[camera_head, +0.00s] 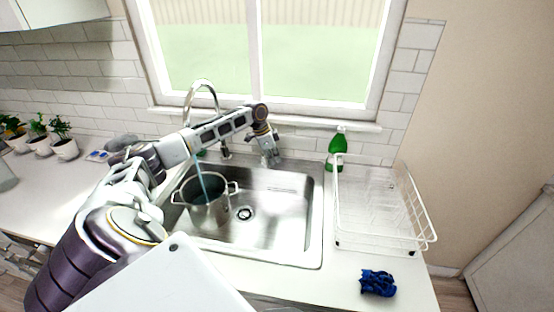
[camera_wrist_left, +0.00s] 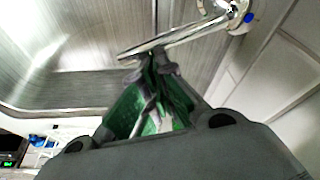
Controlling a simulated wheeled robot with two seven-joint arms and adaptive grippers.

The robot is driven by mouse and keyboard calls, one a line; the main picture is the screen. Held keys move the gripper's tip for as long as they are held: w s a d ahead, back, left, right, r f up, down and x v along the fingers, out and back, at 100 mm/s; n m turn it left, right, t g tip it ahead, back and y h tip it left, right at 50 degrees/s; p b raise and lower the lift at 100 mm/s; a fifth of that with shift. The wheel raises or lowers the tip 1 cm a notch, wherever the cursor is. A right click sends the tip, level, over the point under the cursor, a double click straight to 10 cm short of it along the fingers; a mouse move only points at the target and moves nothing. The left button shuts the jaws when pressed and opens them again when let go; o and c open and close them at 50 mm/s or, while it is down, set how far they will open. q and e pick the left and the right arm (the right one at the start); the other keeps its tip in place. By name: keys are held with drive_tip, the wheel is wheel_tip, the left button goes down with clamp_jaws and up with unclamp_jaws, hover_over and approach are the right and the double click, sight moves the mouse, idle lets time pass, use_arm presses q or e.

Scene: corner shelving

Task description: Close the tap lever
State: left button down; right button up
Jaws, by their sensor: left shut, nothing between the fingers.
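The chrome tap (camera_head: 201,83) arches behind the sink, partly hidden by my left arm. A bluish stream of water (camera_head: 201,176) falls into a metal pot (camera_head: 207,211) in the basin. In the left wrist view the long chrome tap lever (camera_wrist_left: 178,41) runs from a round base with a blue dot at the upper right. My left gripper (camera_head: 271,163) is shut and empty, pointing down at the back of the sink, right of the tap. In the wrist view its fingertips (camera_wrist_left: 151,68) are close to the lever's free end; I cannot tell if they touch.
The sink basin (camera_head: 273,228) is open right of the pot. A green bottle (camera_head: 337,150) and white dish rack (camera_head: 377,243) stand to the right, with a blue cloth (camera_head: 377,283) in front. Potted plants (camera_head: 64,147) stand left. The window wall is close behind.

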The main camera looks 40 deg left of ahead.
sight(267, 162)
use_arm(q)
drive_tip(key=s+m+p, duration=0.1)
drive_tip(key=s+a+m+p, duration=0.1)
drive_tip(key=m, duration=0.1)
drive_tip(key=shift+s+a+g+h, duration=0.1)
drive_tip(key=shift+g+h, duration=0.2)
drive_tip(key=shift+g, duration=0.1)
drive_tip(key=shift+s+a+m+p, duration=0.15)
drive_tip(key=shift+s+m+p, duration=0.15)
drive_tip(key=shift+m, duration=0.1)
use_arm(e)
drive_tip(key=r, duration=0.1)
drive_tip(key=s+r, duration=0.1)
drive_tip(key=r, duration=0.1)
drive_tip(key=shift+s+a, duration=0.2)
drive_tip(key=shift+a, duration=0.05)
use_arm(q)
drive_tip(key=shift+a, duration=0.1)
use_arm(e)
drive_tip(key=shift+d, duration=0.15)
drive_tip(key=shift+d+r, duration=0.1)
